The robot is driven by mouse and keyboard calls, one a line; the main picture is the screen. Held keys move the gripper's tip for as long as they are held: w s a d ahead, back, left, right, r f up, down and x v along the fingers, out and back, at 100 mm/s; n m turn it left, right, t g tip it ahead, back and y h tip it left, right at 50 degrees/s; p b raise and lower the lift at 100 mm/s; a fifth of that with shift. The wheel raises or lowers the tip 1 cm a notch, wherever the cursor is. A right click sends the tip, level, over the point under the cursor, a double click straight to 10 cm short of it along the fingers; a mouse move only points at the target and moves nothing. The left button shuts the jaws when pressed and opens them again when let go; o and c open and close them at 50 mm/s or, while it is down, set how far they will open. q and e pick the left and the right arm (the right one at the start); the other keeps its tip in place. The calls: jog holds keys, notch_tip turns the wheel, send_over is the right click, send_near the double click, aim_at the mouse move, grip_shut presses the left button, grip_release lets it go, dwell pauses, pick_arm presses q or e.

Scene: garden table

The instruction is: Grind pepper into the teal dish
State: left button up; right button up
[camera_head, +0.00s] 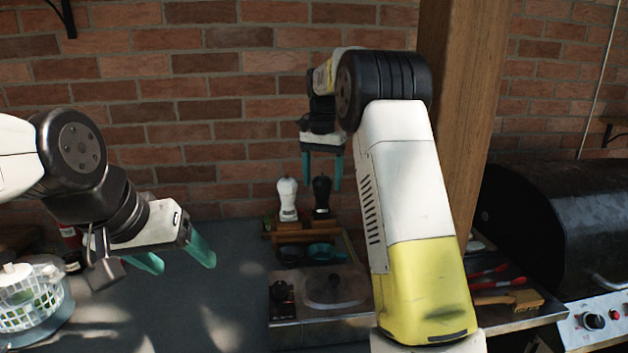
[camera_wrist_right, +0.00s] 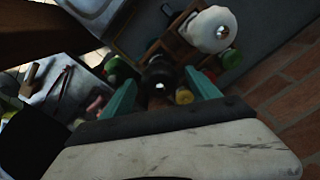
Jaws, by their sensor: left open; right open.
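A black mill (camera_head: 321,196) and a white mill (camera_head: 287,198) stand upright side by side on a wooden rack (camera_head: 290,233) by the brick wall. The teal dish (camera_head: 322,251) sits in front of them, next to a dark dish (camera_head: 290,252). My right gripper (camera_head: 322,178) is open above the black mill, pointing down. In the right wrist view the black mill's top (camera_wrist_right: 160,76) shows between my teal fingertips (camera_wrist_right: 162,88), and the white mill (camera_wrist_right: 212,30) is beside them. My left gripper (camera_head: 180,262) is open and empty over the table at left.
A white basket (camera_head: 30,295) is at far left. A wooden post (camera_head: 460,110) and a black grill (camera_head: 570,230) are at right. The grey table (camera_head: 210,300) is clear in its left middle.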

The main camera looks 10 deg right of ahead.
jog(key=shift+f, duration=0.2)
jog(key=c, duration=1.4)
jog(key=shift+o, duration=0.2)
